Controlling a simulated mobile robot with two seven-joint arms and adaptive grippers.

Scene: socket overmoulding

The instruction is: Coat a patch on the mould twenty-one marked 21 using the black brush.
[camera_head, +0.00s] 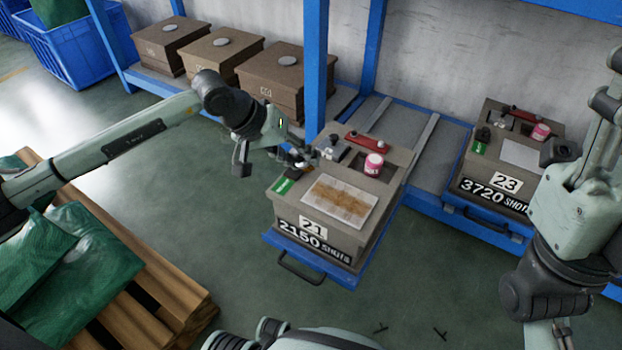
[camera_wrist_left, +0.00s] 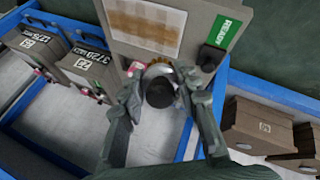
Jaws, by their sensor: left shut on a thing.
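The mould marked 21 (camera_head: 350,245) rests on a blue pull-out tray, with a "2150 SHOTS" label. A pale patch with brown streaks (camera_head: 340,200) lies on its top; the patch also shows in the left wrist view (camera_wrist_left: 146,27). My left gripper (camera_head: 300,162) is over the mould's back left corner, behind the patch. In the left wrist view its fingers are shut on a dark round-ended handle, apparently the black brush (camera_wrist_left: 160,93). Tan bristles seem to show beyond it, apart from the patch. My right arm stands at the right edge; its fingers are unclear.
A pink jar (camera_head: 374,164) and a red-handled tool (camera_head: 366,141) sit at the back of mould 21. Mould 23 (camera_head: 490,185) stands to the right. A blue rack post (camera_head: 315,70) rises close behind my left gripper. Green sacks on a pallet (camera_head: 160,290) lie at left.

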